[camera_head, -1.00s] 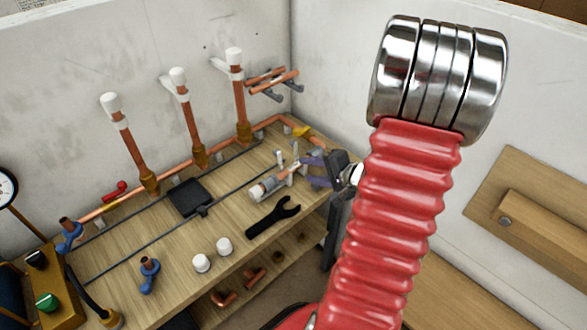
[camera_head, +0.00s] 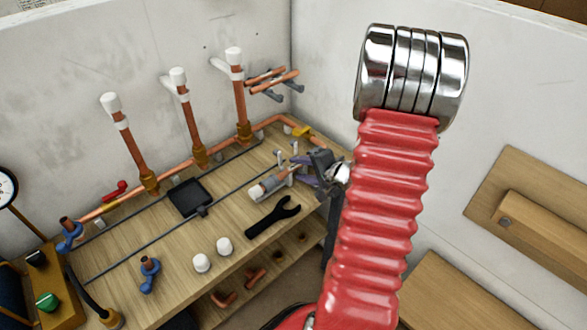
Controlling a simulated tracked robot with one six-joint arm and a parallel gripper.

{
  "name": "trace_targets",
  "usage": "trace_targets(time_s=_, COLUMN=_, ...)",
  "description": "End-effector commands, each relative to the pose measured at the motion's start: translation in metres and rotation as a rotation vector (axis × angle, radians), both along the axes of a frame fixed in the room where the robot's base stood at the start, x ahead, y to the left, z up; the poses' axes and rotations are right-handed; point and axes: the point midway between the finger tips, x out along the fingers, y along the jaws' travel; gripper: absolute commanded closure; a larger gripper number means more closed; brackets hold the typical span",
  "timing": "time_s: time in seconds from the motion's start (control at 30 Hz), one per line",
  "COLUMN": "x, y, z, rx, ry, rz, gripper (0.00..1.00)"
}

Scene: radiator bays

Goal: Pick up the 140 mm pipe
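Two short copper pipes lie on brackets on the back wall near the corner, an upper pipe (camera_head: 262,76) and a lower pipe (camera_head: 274,82). No length marking is readable, so I cannot tell which is the 140 mm pipe. My gripper (camera_head: 299,173) is over the right end of the workbench, below and right of these pipes and apart from them. Its purple-grey fingers point left and look spread. They are close to a silver and copper cylindrical item (camera_head: 266,188) near upright pegs; contact cannot be told. My arm hides part of the bench's right end.
Three white-capped copper risers, including the nearest one (camera_head: 240,100), stand along the wall. The bench (camera_head: 180,245) holds a black wrench (camera_head: 273,217), a dark tray (camera_head: 189,198), two white caps (camera_head: 212,255) and blue-handled valves. Copper elbows lie on the shelf below.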

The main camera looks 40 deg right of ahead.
Motion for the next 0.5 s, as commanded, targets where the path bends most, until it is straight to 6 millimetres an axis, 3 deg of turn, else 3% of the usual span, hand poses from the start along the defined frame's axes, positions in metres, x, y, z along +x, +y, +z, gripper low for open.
trace_targets(time_s=0.4, x=-0.0005, y=-0.0003, z=0.0004, rx=-0.001, ry=0.0, rz=-0.001, gripper=0.62)
trace_targets(time_s=0.5, x=-0.0005, y=-0.0003, z=0.0004, rx=-0.001, ry=0.0, rz=-0.001, gripper=0.67)
